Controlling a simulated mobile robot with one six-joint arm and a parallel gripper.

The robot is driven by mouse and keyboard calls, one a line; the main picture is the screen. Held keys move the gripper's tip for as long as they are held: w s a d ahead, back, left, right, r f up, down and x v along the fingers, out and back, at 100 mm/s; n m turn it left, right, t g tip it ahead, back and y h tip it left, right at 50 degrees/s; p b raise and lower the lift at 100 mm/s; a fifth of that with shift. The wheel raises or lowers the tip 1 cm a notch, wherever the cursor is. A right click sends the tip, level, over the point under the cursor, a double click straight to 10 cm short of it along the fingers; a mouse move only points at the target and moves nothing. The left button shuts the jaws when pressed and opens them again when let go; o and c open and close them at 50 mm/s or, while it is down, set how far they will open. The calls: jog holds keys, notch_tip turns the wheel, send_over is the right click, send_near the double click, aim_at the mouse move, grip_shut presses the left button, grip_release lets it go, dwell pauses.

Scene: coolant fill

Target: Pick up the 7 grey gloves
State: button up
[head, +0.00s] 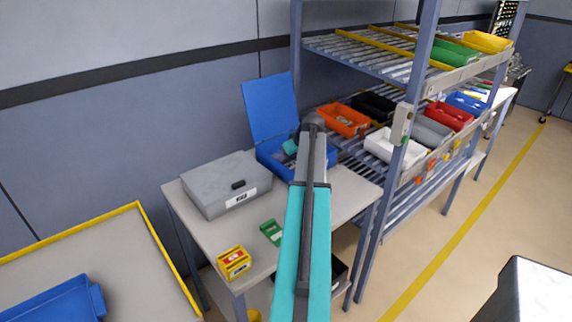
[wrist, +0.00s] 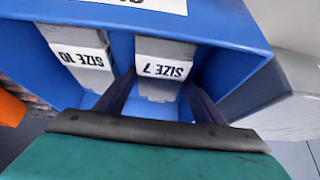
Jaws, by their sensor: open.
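The size 7 grey gloves (wrist: 160,52) lie as a bundle in a compartment of an open blue box (wrist: 228,25); their white band reads SIZE 7 upside down. In the wrist view, my gripper (wrist: 159,80) is open, with one dark finger on each side of this bundle. I cannot tell whether the fingers touch it. A second grey bundle (wrist: 77,45), marked SIZE 10, lies in the compartment to the left. The head view shows the blue box (head: 268,156) with its lid (head: 270,106) raised; my arm hides most of its inside and the gripper's fingers.
A grey case (head: 212,186) stands left of the blue box on the table (head: 205,232). A green item (head: 271,232) and a yellow box (head: 234,262) lie near the front. A shelf rack with an orange bin (head: 342,121) and a white bin (head: 392,148) stands close right.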

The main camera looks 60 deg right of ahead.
aim_at(287, 163)
jog(key=shift+c, duration=0.5)
jog(key=c, duration=0.6)
jog(key=shift+r, duration=0.15)
jog(key=shift+r+b, duration=1.2)
jog(key=shift+r, duration=3.7)
